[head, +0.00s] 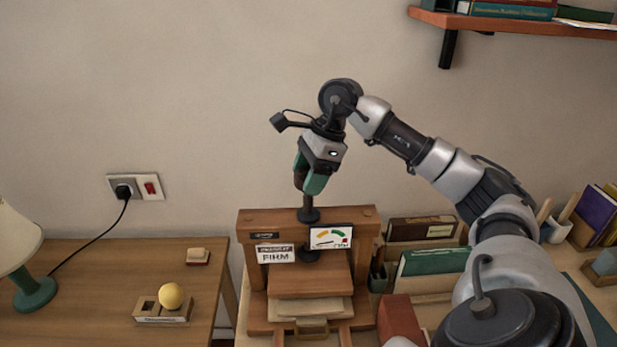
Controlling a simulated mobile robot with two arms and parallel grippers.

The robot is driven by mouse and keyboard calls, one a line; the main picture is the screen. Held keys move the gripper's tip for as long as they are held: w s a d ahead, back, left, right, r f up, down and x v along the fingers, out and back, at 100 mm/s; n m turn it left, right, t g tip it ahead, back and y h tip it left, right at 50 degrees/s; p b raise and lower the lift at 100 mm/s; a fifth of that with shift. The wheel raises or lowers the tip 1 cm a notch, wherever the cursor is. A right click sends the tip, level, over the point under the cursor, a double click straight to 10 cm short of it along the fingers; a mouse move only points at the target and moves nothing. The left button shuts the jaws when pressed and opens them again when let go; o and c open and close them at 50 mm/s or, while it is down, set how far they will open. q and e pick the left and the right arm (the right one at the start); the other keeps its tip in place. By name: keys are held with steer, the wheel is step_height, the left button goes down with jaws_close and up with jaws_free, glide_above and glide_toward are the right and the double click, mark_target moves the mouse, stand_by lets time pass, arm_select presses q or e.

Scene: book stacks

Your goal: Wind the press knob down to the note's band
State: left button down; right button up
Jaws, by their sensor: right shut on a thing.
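The wooden book press (364,250) stands on the table at the centre. A dark vertical screw (309,203) runs down through its top beam to a wooden platen (310,280). A white note (276,254) on the beam's front reads "FIRM". Beside it is a dial card (331,237) with coloured bands; its pointer is too small to read. My right gripper (309,188) points down above the beam, its green fingers shut on the press knob at the screw's top. The fingers mostly hide the knob. My left gripper is out of view.
A green lamp (35,293) and a wooden holder (152,318) with a yellow ball (171,296) are on the left desk. Books and a green folder (433,261) stand right of the press. A shelf (510,22) hangs upper right.

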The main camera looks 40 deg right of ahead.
steer(key=m, duration=0.2)
steer(key=m+t+h+b, duration=0.1)
steer(key=m, duration=0.1)
steer(key=shift+d+r+m+t, duration=0.1)
steer(key=shift+m+t, duration=0.2)
steer(key=shift+w+r+m+t+h, duration=0.15)
steer(key=shift+m+t+h, duration=0.2)
steer(key=shift+m, duration=0.9)
steer(key=shift+r+m+t+h, duration=0.15)
steer(key=shift+m+h, duration=0.3)
steer(key=shift+m, duration=0.8)
steer(key=o, duration=0.7)
steer(key=shift+f, duration=0.1)
steer(key=shift+o, duration=0.9)
steer(key=shift+b, duration=0.3)
steer(key=shift+f, duration=0.15)
steer(key=v, duration=1.1)
